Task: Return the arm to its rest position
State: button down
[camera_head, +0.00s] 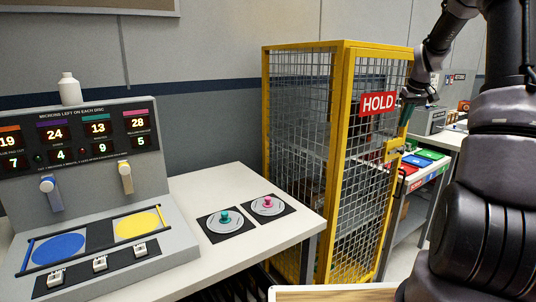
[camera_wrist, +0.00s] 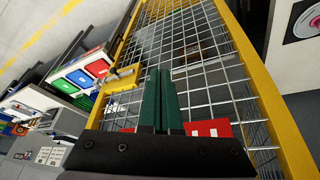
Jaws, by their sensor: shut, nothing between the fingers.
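My arm (camera_head: 478,170) rises at the right of the head view and bends over toward the yellow-framed cage. My gripper (camera_head: 405,114) hangs in front of the cage's door side, near the red HOLD sign (camera_head: 378,103) and above the yellow latch (camera_head: 394,149). In the wrist view the green fingers of my gripper (camera_wrist: 160,75) lie together with nothing between them. The red sign (camera_wrist: 210,128) shows partly behind the fingers there, and the yellow latch (camera_wrist: 122,78) is to their left. I cannot tell whether the fingers touch the mesh.
The yellow cage (camera_head: 345,180) stands close to my gripper. A white table (camera_head: 270,228) left of it bears two discs with knobs and a grey panel machine (camera_head: 80,160) with a white bottle (camera_head: 69,90). A bench with coloured bins (camera_head: 432,154) is behind, at right.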

jog(key=s+a+r+m+t, duration=0.1)
jog(key=s+a+r+m, duration=0.1)
jog(key=s+a+r, duration=1.2)
jog(key=s+a+f+m+t+y, duration=0.1)
jog(key=s+a, duration=0.4)
jog(key=s, duration=0.6)
jog(key=s+a+f+m+y, duration=0.1)
jog(key=s+a, duration=0.4)
jog(key=s, duration=0.5)
jog(key=shift+s+m+t, duration=0.35)
jog(key=shift+m+t, duration=0.05)
